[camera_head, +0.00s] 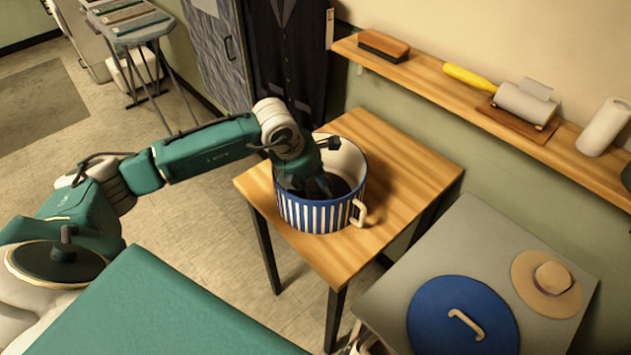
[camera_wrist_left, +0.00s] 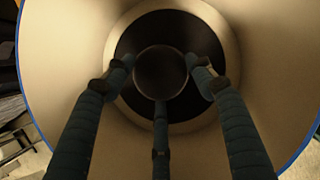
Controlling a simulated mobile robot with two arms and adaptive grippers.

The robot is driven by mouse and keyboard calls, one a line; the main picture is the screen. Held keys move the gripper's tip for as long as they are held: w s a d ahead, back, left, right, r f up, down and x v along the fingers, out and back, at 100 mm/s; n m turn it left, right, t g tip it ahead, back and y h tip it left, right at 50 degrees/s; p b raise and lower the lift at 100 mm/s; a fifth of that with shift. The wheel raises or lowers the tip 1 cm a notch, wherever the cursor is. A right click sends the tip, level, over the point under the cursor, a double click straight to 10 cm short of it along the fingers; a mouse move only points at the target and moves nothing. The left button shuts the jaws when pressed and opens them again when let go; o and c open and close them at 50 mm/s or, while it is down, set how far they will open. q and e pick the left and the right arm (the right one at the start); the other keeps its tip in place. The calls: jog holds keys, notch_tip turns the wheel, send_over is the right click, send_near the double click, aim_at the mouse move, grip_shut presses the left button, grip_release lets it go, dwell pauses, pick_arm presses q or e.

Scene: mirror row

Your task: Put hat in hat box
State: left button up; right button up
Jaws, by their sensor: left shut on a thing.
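The hat box (camera_head: 308,214) is round, with blue and white stripes, a cream inside and a cream handle. It stands open on the wooden table. My left gripper (camera_head: 312,186) reaches down inside it. In the left wrist view, my left gripper's three fingers (camera_wrist_left: 160,78) are closed around the round crown of a dark hat (camera_wrist_left: 160,72). The dark brim spreads below the fingers, within the cream wall of the box (camera_wrist_left: 245,75). I cannot tell whether the brim touches the box floor. My right gripper is in neither view.
The wooden table (camera_head: 405,165) has free room around the box. A grey table (camera_head: 405,285) at the lower right holds a blue lid (camera_head: 435,310) with a cream handle and a straw hat (camera_head: 535,290). A wall shelf (camera_head: 430,82) with a brush (camera_head: 383,45) runs behind.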

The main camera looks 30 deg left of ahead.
pick_arm(q)
jog(key=o, duration=0.9)
jog(key=b+v, duration=0.3)
jog(key=v, duration=0.9)
